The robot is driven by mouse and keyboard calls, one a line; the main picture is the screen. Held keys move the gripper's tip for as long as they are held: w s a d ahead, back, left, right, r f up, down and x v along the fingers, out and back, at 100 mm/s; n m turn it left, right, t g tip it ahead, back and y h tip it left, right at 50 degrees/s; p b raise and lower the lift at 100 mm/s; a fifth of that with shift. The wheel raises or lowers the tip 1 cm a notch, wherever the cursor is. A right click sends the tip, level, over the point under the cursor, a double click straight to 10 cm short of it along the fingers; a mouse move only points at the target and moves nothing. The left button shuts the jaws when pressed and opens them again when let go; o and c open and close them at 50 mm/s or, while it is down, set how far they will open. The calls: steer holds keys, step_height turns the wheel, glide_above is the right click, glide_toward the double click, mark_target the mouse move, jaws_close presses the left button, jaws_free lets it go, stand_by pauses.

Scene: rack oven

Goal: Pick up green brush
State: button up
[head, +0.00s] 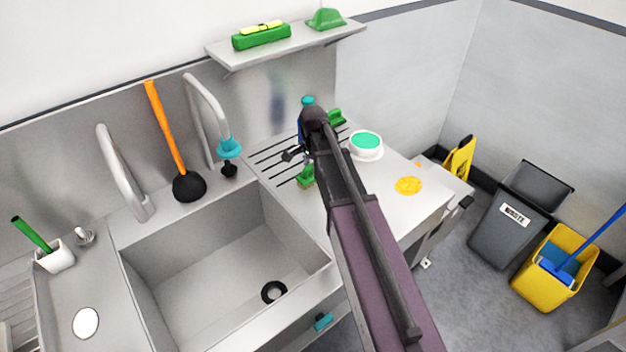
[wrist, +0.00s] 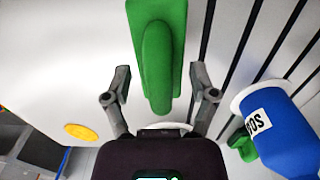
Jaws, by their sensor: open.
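A green brush (wrist: 160,50) with a rounded ridge lies ahead of my gripper (wrist: 160,82) in the wrist view. Its narrow end reaches between the two spread fingers, with a gap on each side. My gripper is open and holds nothing. In the head view a green piece (head: 305,175), seemingly this brush, shows on the slotted drainboard just left of my arm. My gripper (head: 300,154) is above the drainboard there, partly hidden by my arm. Another green item (head: 337,118) stands farther back on the drainboard.
A blue bottle (wrist: 277,130) stands close on the right in the wrist view. A white tub with a green top (head: 366,144) and a yellow sponge (head: 408,186) lie right of my arm. The sink (head: 215,255) is at left, a wall shelf (head: 290,45) above.

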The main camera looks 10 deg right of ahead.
steer(key=shift+f, duration=0.1)
stand_by(0.5)
jaws_close()
